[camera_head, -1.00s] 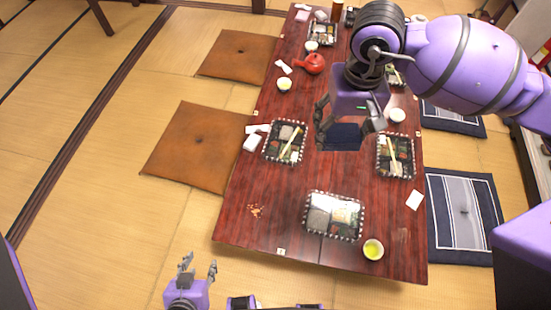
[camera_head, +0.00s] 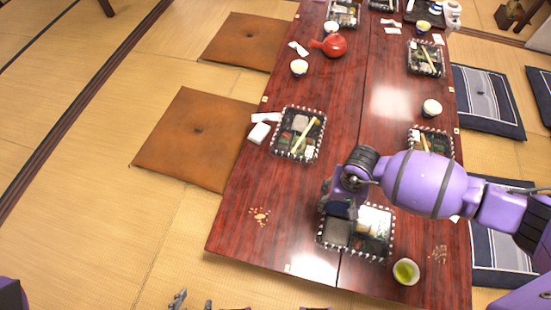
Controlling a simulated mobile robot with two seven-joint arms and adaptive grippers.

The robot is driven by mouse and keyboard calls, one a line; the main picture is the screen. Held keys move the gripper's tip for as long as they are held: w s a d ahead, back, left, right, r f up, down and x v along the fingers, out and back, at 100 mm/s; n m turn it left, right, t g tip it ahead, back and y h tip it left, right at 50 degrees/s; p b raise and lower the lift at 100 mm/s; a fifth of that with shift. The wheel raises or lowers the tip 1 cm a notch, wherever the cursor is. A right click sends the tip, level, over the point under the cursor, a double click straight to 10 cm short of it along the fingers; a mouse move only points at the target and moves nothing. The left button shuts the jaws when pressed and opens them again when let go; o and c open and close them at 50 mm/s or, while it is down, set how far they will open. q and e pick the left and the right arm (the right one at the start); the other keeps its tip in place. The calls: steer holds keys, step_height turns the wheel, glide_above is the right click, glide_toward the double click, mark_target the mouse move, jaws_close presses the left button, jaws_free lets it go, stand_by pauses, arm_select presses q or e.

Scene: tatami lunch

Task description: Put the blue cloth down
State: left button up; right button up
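The dark blue cloth (camera_head: 341,209) hangs at the fingers of my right gripper (camera_head: 337,203), over the left back corner of the nearest lunch box (camera_head: 337,232). The gripper appears shut on it, though the fingers are partly hidden by the hand and the cloth. I cannot tell whether the cloth touches the box. My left gripper (camera_head: 193,301) is at the bottom edge, off the table, with its fingertips apart and nothing seen between them.
The red-brown table (camera_head: 296,225) has crumbs (camera_head: 259,216) at left and more crumbs (camera_head: 438,253) at right. A green tea cup (camera_head: 405,271) stands near the front right. Another lunch box (camera_head: 299,134), a red teapot (camera_head: 333,45) and a white cup (camera_head: 431,107) stand farther back.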

steer(key=b, duration=0.8)
glide_toward(319, 184)
steer(key=s, duration=0.3)
steer(key=shift+s+d, duration=0.25)
steer(key=shift+s, duration=0.05)
steer(key=w+f+b, duration=0.2)
steer(key=shift+w+a+f+b, duration=0.25)
steer(key=shift+w+f+b, duration=0.05)
steer(key=shift+w, duration=0.25)
steer(key=shift+w+f, duration=0.1)
step_height(319, 184, down, 4)
steer(key=b, duration=0.2)
steer(key=shift+w+a+b, duration=0.15)
steer(key=shift+b, duration=0.2)
arm_select(q)
step_height(319, 184, down, 14)
steer(key=s+g, duration=0.1)
steer(key=s, duration=0.1)
steer(key=shift+a, duration=0.3)
arm_select(e)
steer(key=shift+w, duration=0.1)
